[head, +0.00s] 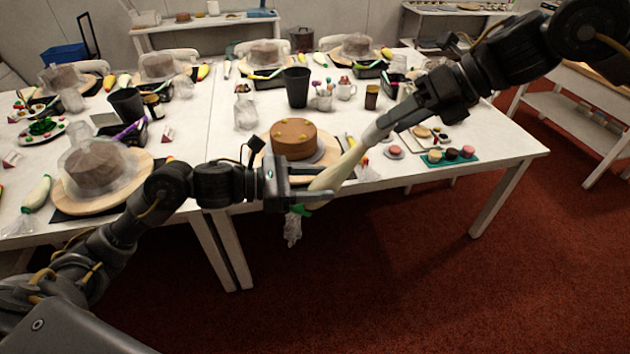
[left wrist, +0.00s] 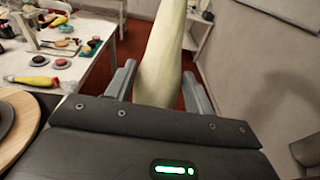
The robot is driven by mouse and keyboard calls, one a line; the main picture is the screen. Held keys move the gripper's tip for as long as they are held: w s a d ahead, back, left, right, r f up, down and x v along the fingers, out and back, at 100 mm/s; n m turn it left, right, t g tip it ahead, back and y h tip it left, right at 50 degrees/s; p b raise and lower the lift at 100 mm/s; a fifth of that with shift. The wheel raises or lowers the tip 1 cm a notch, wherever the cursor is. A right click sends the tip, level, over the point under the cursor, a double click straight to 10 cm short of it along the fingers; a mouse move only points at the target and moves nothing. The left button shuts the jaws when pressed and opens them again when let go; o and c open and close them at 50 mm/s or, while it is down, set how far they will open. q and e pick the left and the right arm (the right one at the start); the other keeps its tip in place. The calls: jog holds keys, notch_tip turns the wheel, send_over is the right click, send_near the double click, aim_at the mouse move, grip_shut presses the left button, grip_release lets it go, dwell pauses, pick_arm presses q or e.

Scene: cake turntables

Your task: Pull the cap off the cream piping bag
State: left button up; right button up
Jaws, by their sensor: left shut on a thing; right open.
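The cream piping bag (head: 343,168) is held in the air in front of the table, slanting up to the right in the head view. My left gripper (head: 318,184) is shut on its lower, wide part. A green tie (head: 301,209) and crumpled clear plastic (head: 292,230) hang below that grip. In the left wrist view the bag (left wrist: 166,45) runs up between the fingers of my left gripper (left wrist: 160,88). The pale cap end (head: 374,132) is at the bag's upper right tip. My right gripper (head: 390,122) is open there, its fingers beside the tip; contact is unclear.
A brown cake (head: 295,137) on a round wooden turntable (head: 327,153) stands behind my left gripper. A dark cup (head: 297,88) is farther back. A green tray of round sweets (head: 450,156) lies at the table's right. The floor in front (head: 400,280) is clear.

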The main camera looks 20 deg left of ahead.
jog(key=shift+a+f, duration=0.45)
jog(key=shift+f, duration=0.05)
jog(key=c, duration=1)
jog(key=shift+d+r, duration=0.1)
jog(key=shift+r, duration=0.05)
jog(key=shift+w+d+r, duration=0.25)
jog(key=shift+d+r, duration=0.2)
jog(key=shift+r, duration=0.3)
jog(key=shift+w+d+r, duration=0.2)
jog(key=shift+d+r, duration=0.3)
jog(key=shift+r, duration=0.2)
jog(key=shift+w+d+r, duration=0.25)
jog(key=shift+d+r, duration=0.2)
jog(key=shift+r, duration=0.3)
